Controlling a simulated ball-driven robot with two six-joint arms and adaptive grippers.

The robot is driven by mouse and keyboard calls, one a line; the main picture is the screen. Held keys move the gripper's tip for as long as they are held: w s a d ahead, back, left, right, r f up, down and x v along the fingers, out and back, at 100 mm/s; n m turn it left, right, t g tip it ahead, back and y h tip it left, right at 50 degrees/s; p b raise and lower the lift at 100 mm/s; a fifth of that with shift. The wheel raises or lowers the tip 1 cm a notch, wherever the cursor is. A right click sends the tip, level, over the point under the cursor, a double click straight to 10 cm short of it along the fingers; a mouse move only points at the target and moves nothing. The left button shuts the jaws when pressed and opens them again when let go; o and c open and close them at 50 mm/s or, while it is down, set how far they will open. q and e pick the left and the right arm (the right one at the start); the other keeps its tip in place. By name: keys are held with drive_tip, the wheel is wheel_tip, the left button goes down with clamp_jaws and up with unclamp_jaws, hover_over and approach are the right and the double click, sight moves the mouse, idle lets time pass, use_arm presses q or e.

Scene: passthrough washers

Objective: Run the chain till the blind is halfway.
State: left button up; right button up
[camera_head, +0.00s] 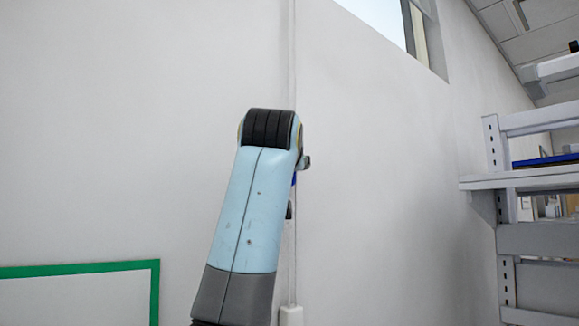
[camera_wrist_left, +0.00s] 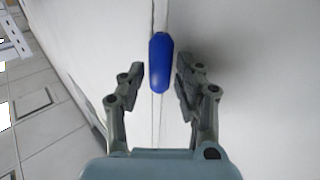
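A blue rounded, elongated piece (camera_wrist_left: 160,62) is in front of the white wall in the left wrist view, over a thin vertical line. A sliver of it shows behind my arm in the head view (camera_head: 294,180). My left gripper (camera_wrist_left: 160,82) is open, with one finger on each side of the blue piece and a narrow gap at each side. In the head view my left arm hides most of the gripper. I cannot make out separate chain beads or a blind. My right gripper is not in view.
A thin white vertical strip (camera_head: 291,60) runs down the wall to a small white box (camera_head: 291,315). A window (camera_head: 385,18) is high at the right. A grey shelf rack (camera_head: 505,182) stands at the right. A green-framed board (camera_head: 80,268) is at the lower left.

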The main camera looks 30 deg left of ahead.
use_arm(q)
wheel_tip(320, 180, up, 10)
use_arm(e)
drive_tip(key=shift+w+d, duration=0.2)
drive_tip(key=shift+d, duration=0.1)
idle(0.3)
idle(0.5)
